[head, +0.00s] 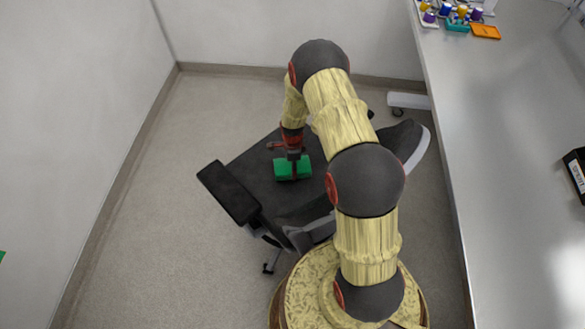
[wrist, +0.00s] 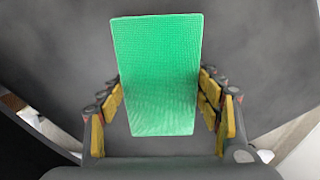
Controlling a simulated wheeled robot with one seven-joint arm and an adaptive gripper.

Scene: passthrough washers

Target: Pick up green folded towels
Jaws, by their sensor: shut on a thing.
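The green folded towels (head: 284,171) show as one green block over the dark seat of a chair (head: 262,187) in the head view. My gripper (head: 294,165) reaches down onto the block from above. In the wrist view the green folded towels (wrist: 157,75) fill the space between the fingers of my gripper (wrist: 160,105), with yellow finger pads along both sides. The gripper is shut on them. I cannot tell whether the block rests on the seat or is slightly above it.
The chair has a dark armrest (head: 228,193) at left and a backrest (head: 405,150) at right. A long grey table (head: 500,130) runs along the right side, with small bottles, a teal tray and an orange tray (head: 486,32) at its far end.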

